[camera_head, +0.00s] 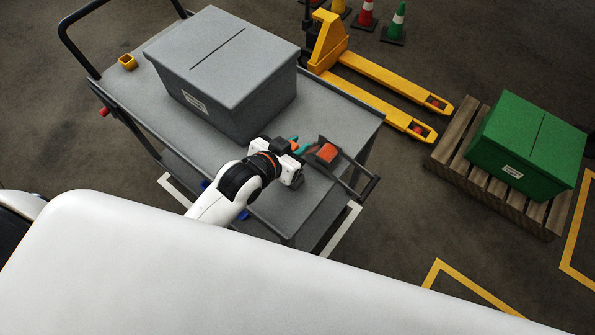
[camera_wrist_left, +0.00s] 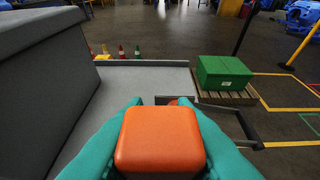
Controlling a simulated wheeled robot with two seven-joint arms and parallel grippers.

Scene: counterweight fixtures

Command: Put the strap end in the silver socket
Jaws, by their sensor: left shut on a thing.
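My left gripper (camera_head: 297,146) has teal fingers and is shut on an orange rounded block, which I take to be the strap end (camera_wrist_left: 160,140). The block fills the space between the fingers in the wrist view. The gripper is above the right part of the grey cart top. Just right of the fingertips is a red-orange block (camera_head: 327,153) in a dark frame near the cart's edge. In the wrist view the held block hides most of that area. I cannot make out a silver socket in either view. My right gripper is not in view.
A large grey lidded box (camera_head: 225,65) stands on the cart (camera_head: 345,105), beside my left arm. A small yellow square holder (camera_head: 128,62) is at the cart's far left corner. A green box (camera_head: 528,140) on a pallet and a yellow pallet jack (camera_head: 385,90) stand right of the cart.

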